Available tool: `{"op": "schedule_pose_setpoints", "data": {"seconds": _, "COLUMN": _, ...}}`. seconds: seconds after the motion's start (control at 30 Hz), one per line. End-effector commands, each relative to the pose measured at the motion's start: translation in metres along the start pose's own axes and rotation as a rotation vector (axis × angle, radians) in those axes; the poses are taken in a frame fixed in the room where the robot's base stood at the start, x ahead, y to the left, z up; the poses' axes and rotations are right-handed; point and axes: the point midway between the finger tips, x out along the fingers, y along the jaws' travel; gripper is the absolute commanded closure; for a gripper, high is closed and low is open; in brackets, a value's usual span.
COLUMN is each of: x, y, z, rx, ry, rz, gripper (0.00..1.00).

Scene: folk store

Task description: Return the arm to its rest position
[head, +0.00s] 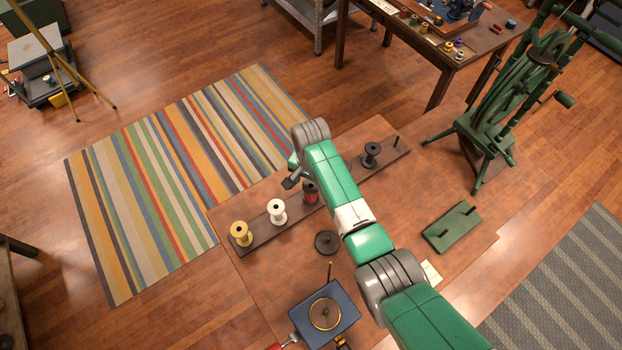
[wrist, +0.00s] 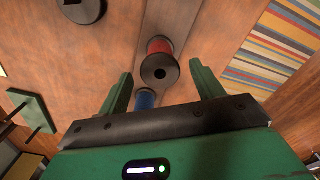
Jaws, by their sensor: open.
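My green arm (head: 335,175) with grey joints reaches from the bottom right of the head view out over the wooden table. My gripper (wrist: 160,72) is open in the wrist view, its two green fingers apart with nothing held between them. In the head view the gripper is mostly hidden behind the arm. A red spool with dark ends (wrist: 160,48) shows beyond the fingertips, apart from them. A blue spool (wrist: 146,98) shows behind it, partly hidden by the gripper. The red spool also shows in the head view (head: 310,194), close beside the arm.
A yellow spool (head: 240,235), a white spool (head: 276,212) and a black spool (head: 371,152) stand on the dark rack. A dark disc (head: 326,243), a blue box-like device (head: 340,305) and a green stand (head: 452,228) are near the arm. A green spinning wheel (head: 495,120) stands at right.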

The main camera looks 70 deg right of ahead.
Motion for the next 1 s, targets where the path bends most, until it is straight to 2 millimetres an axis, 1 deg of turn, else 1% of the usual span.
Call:
{"op": "schedule_pose_setpoints", "data": {"seconds": 0.03, "x": 0.0062, "y": -0.0004, "z": 0.0001, "rx": -0.001, "ry": 0.0, "rz": 0.0, "gripper": 0.34}}
{"op": "schedule_pose_setpoints", "data": {"seconds": 0.07, "x": 0.0072, "y": -0.0004, "z": 0.0001, "rx": -0.001, "ry": 0.0, "rz": 0.0, "gripper": 0.34}}
{"op": "schedule_pose_setpoints", "data": {"seconds": 0.3, "x": 0.0067, "y": -0.0002, "z": 0.0001, "rx": -0.001, "ry": 0.0, "rz": 0.0, "gripper": 0.34}}
{"op": "schedule_pose_setpoints", "data": {"seconds": 0.33, "x": 0.0067, "y": -0.0002, "z": 0.0, "rx": -0.001, "ry": 0.0, "rz": 0.0, "gripper": 0.36}}
{"op": "schedule_pose_setpoints", "data": {"seconds": 0.47, "x": 0.0067, "y": -0.0002, "z": 0.0001, "rx": -0.001, "ry": 0.0, "rz": 0.0, "gripper": 0.61}}
{"op": "schedule_pose_setpoints", "data": {"seconds": 0.5, "x": 0.0067, "y": -0.0001, "z": 0.0001, "rx": -0.001, "ry": 0.0, "rz": 0.0, "gripper": 0.63}}
{"op": "schedule_pose_setpoints", "data": {"seconds": 0.9, "x": 0.0066, "y": -0.0003, "z": 0.0, "rx": -0.001, "ry": 0.0, "rz": 0.0, "gripper": 0.63}}
{"op": "schedule_pose_setpoints", "data": {"seconds": 1.0, "x": 0.0048, "y": -0.0067, "z": 0.0021, "rx": -0.017, "ry": 0.001, "rz": 0.0, "gripper": 0.63}}
